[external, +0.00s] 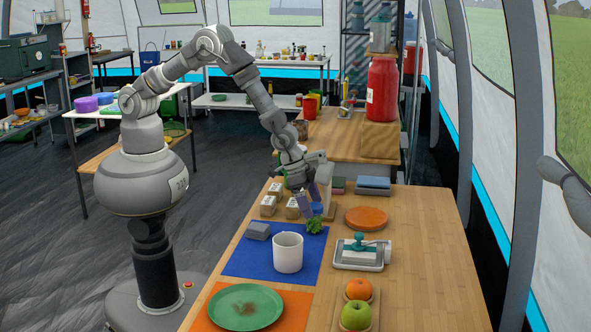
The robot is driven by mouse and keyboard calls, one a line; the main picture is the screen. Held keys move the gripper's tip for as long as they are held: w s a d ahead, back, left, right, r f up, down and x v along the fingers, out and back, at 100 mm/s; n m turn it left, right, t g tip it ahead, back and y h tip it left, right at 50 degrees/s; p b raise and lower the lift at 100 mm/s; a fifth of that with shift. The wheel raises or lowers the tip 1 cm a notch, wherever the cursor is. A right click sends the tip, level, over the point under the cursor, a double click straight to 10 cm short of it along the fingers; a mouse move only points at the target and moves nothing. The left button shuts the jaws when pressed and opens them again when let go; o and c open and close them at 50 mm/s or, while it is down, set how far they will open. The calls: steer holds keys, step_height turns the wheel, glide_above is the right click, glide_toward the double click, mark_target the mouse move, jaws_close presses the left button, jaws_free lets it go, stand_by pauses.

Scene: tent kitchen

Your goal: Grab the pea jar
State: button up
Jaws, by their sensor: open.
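My gripper (311,206) is open and points down over the far right corner of the blue mat (235,264). Between and just below its purple fingers is a small item with a blue top (317,209) and a bumpy green part (315,226) below it. This may be the pea jar, but it is small and partly hidden by a finger, so I cannot tell for sure. I cannot tell whether the fingers touch it. A white mug (288,252) stands on the mat in front of it, apart from the gripper.
A grey block (257,231) lies on the mat's left. Small boxes (268,206) stand behind it. To the right are an orange disc (366,218) and a metal tray (345,257). An apple (356,315) and a green plate (245,307) are nearer. The table's right side is clear.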

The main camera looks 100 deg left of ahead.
mark_target(323, 231)
steer(key=b+x, duration=0.2)
steer(key=x, duration=0.3)
steer(key=shift+f, duration=0.15)
steer(key=shift+c, duration=0.3)
steer(key=c, duration=1.1)
